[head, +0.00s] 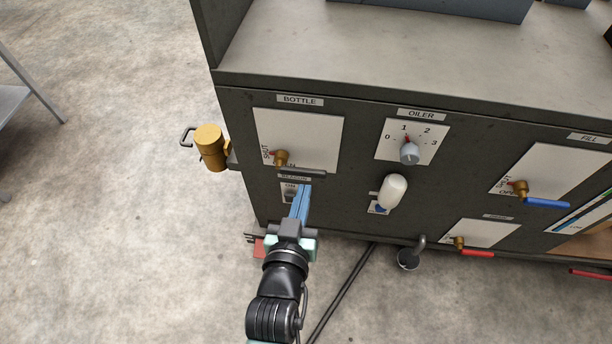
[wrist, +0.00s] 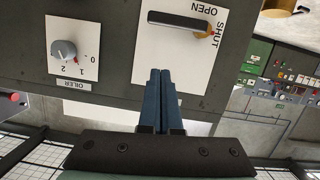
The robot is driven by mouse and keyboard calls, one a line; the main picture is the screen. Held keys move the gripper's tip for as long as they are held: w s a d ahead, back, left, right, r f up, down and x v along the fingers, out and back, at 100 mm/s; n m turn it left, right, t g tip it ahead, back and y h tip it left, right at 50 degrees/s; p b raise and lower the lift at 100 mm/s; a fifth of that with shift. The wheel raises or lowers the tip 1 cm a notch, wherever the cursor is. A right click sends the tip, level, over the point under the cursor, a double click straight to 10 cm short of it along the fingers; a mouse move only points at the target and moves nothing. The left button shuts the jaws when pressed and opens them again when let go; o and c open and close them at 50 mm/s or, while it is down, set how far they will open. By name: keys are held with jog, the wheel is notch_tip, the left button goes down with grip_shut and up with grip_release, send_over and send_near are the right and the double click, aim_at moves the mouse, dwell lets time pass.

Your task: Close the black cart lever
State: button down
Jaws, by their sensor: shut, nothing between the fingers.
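The black lever (head: 303,171) sits on the white BOTTLE plate (head: 318,135) at the left of the cart front. It runs sideways to the right from its brass valve (head: 281,158). In the wrist view, the black lever (wrist: 178,20) lies alongside the word OPEN, with SHUT printed upright near the valve end. My gripper (head: 304,188) is shut and empty, its blue fingers close to the lever in the head view. In the wrist view, my gripper (wrist: 160,72) points at the plate, apart from the lever in the picture. The depth between them is unclear.
An oiler knob (head: 409,153) and a white rounded handle (head: 392,191) are to the right. Blue (head: 547,203) and red (head: 477,253) levers are farther right. A yellow cylinder (head: 210,146) sticks out at the cart's left side. Open floor lies left and in front.

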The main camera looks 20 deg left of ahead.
jog(key=b, duration=0.4)
send_over(311, 171)
jog(key=s, duration=0.2)
jog(key=f, duration=0.2)
notch_tip(311, 171, down, 3)
jog(key=shift+s+d+r+m, duration=0.1)
jog(key=shift+d+r+m, duration=0.1)
jog(key=shift+m, duration=0.1)
jog(key=shift+f+b, duration=0.4)
jog(key=shift+f, duration=0.15)
jog(key=shift+f+b, duration=0.6)
jog(key=shift+f, duration=0.15)
jog(key=shift+d, duration=0.1)
